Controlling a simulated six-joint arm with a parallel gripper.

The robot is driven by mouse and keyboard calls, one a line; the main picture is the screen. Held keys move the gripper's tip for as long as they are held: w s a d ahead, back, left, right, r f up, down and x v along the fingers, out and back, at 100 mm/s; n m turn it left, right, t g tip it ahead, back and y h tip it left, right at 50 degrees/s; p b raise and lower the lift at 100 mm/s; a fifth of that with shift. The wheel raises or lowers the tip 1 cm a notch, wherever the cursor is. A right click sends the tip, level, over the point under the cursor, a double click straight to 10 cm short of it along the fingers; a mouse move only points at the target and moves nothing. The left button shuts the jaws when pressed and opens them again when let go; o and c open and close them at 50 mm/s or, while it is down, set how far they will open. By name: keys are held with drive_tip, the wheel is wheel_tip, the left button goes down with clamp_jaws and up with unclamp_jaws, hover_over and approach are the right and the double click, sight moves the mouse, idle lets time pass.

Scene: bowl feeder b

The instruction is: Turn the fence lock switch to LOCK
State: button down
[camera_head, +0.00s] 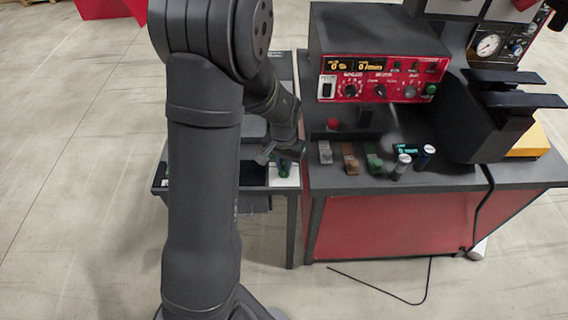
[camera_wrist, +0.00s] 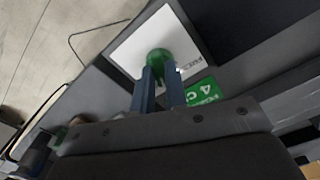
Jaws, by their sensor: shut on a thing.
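My gripper (camera_wrist: 159,80) has its two fingers closed on a green rounded thing (camera_wrist: 160,56), which stands over a white plate (camera_wrist: 125,50) with dark lettering. In the head view my gripper (camera_head: 277,155) points down at the small side table, with the green thing (camera_head: 284,167) just below it. A red control panel (camera_head: 365,78) carries several knobs, including a dark knob (camera_head: 380,91). Its labels are too small to read, so I cannot tell which control is the fence lock switch. My gripper is well to the left of this panel.
A green label (camera_wrist: 203,92) lies beside the white plate. On the bench (camera_head: 440,180) stand several small blocks and cylinders, with a red button (camera_head: 333,124) behind them. A dark feeder housing (camera_head: 475,125) stands at the right. A cable (camera_head: 400,297) lies on the floor.

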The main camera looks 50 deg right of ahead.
drive_tip(key=shift+m, duration=2.1)
drive_tip(key=c, duration=1.4)
unclamp_jaws()
drive_tip(key=shift+c, duration=0.2)
wheel_tip(320, 180, up, 18)
drive_tip(key=shift+f, duration=0.25)
wheel_tip(320, 180, down, 18)
drive_tip(key=shift+r, duration=0.2)
